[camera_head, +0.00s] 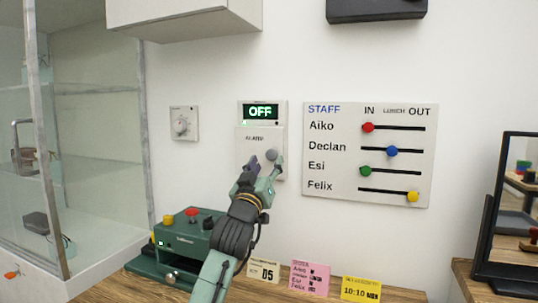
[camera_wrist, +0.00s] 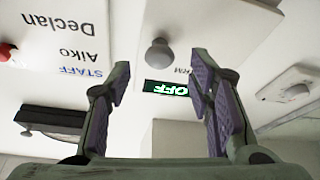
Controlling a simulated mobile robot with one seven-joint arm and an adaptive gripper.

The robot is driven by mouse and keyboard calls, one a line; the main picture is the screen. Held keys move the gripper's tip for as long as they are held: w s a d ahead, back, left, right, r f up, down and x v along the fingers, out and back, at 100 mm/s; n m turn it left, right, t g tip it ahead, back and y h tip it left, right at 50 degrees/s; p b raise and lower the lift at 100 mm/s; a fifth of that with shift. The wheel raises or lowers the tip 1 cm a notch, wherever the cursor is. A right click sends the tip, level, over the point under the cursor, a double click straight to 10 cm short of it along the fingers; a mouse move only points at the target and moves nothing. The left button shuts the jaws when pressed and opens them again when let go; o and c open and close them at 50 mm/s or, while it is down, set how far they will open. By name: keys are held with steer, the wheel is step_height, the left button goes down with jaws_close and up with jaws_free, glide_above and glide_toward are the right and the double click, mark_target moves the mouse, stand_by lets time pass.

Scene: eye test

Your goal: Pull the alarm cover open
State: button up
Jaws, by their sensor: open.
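The alarm cover (camera_head: 250,143) is a white panel on the wall, marked ALARM, below a box with a green OFF display (camera_head: 260,111). It looks flat and closed. A round grey knob (camera_head: 271,155) sticks out from it; the knob also shows in the wrist view (camera_wrist: 159,55). My gripper (camera_head: 264,166) is open and empty in front of the cover's lower part, and hides some of it. In the wrist view, which is upside down, the knob lies beyond the fingertips, within the gap between them (camera_wrist: 160,75). I see no contact.
A staff board (camera_head: 320,196) with coloured sliders hangs to the right, a dial plate (camera_head: 184,123) to the left. A green machine (camera_head: 152,266) and several note cards stand below on the wooden counter (camera_head: 390,292). A glass cabinet (camera_head: 100,190) is at left.

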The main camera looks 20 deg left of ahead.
mark_target(270, 156)
steer(key=shift+p+x, duration=0.3)
steer(key=shift+x, duration=1.35)
steer(key=shift+c, duration=0.2)
steer(key=shift+s, duration=0.1)
jaws_close()
